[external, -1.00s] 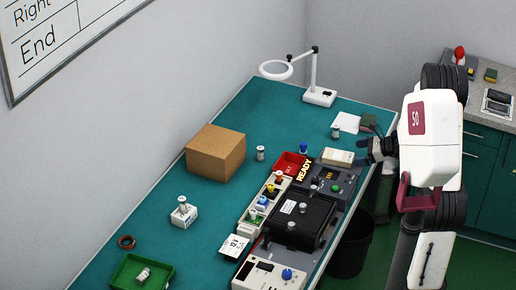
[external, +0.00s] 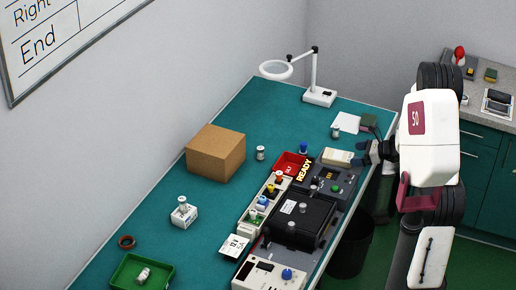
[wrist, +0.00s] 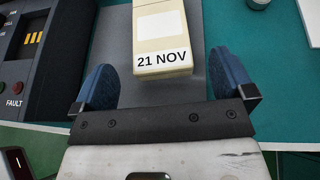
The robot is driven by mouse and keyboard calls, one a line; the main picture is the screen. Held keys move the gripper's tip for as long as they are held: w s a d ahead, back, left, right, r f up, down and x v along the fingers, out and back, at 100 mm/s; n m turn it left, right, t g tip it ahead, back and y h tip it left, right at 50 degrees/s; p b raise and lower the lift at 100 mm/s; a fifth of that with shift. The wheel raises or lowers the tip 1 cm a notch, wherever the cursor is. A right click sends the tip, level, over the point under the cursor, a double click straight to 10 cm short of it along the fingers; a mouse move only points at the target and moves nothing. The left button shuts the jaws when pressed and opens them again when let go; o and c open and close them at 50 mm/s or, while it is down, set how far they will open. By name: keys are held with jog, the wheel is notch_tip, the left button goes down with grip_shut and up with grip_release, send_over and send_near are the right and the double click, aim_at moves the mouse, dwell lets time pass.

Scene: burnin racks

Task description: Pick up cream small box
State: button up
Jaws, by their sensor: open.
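The cream small box (wrist: 162,30) carries a white label reading "21 NOV" and lies on a dark grey surface. In the wrist view it reaches in between the two blue fingertips of my gripper (wrist: 165,78), with a gap on each side. Its far end is cut off by the top edge. In the external view the cream box (external: 337,157) lies at the right side of the green bench, and my gripper (external: 366,153) is right beside it. My gripper is open and holds nothing.
A black machine with a FAULT light (wrist: 25,60) stands close to the left finger. A red bin (external: 291,162) and a black tester (external: 299,217) are nearby. A brown carton (external: 216,153) and a magnifier lamp (external: 318,95) stand further back.

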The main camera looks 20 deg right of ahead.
aim_at(344, 156)
jog(key=shift+w+a+f, duration=0.1)
jog(key=shift+w+a, duration=0.05)
jog(key=shift+a, duration=0.05)
jog(key=shift+a, duration=0.1)
jog(key=shift+x, duration=2.5)
jog(key=c, duration=1)
